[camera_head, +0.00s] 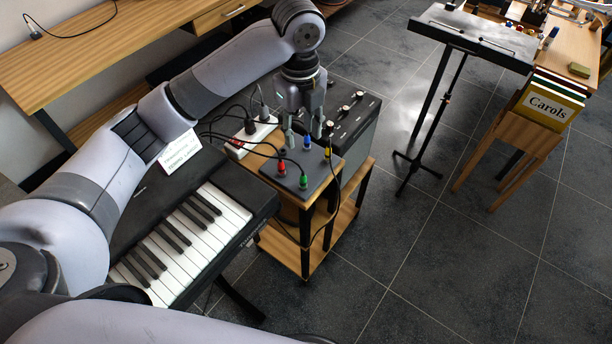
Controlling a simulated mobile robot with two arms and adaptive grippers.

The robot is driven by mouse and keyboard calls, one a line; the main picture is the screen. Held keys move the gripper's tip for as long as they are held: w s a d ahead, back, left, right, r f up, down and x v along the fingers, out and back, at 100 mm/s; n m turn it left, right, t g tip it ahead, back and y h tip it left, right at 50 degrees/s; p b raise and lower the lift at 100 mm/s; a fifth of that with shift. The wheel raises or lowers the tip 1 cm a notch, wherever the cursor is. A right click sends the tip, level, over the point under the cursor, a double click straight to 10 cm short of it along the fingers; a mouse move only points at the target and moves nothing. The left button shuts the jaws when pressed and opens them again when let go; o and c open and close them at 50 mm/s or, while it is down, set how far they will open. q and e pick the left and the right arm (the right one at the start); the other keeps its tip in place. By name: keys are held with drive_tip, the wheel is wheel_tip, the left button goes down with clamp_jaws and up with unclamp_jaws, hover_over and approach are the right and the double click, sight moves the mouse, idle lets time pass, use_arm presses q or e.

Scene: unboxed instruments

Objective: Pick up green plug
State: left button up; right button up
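The green plug (304,181) stands in a dark panel (285,178) on a small wooden stand, at the panel's near edge. A red plug (281,167), a blue plug (306,143) and a yellow plug (327,154) stand in the same panel. My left gripper (308,136) points down over the far part of the panel, with its fingers apart. The blue plug shows between and just below its fingertips. The green plug is nearer the camera than the gripper and apart from it. My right gripper is not in view.
A white power strip (253,133) with black cables lies left of the panel. A black amplifier (352,118) stands behind it on the right. A keyboard (190,238) lies to the left. A music stand (474,36) is farther right; the floor in front is clear.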

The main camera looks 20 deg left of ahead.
sight(303, 175)
use_arm(q)
wheel_tip(303, 175, down, 12)
drive_tip(key=shift+r+p, duration=0.1)
drive_tip(key=shift+p, duration=0.65)
wheel_tip(303, 175, down, 4)
drive_tip(key=shift+d+f+p, duration=0.1)
drive_tip(key=shift+p, duration=0.45)
drive_tip(key=shift+f, duration=0.55)
drive_tip(key=shift+c, duration=0.5)
clamp_jaws()
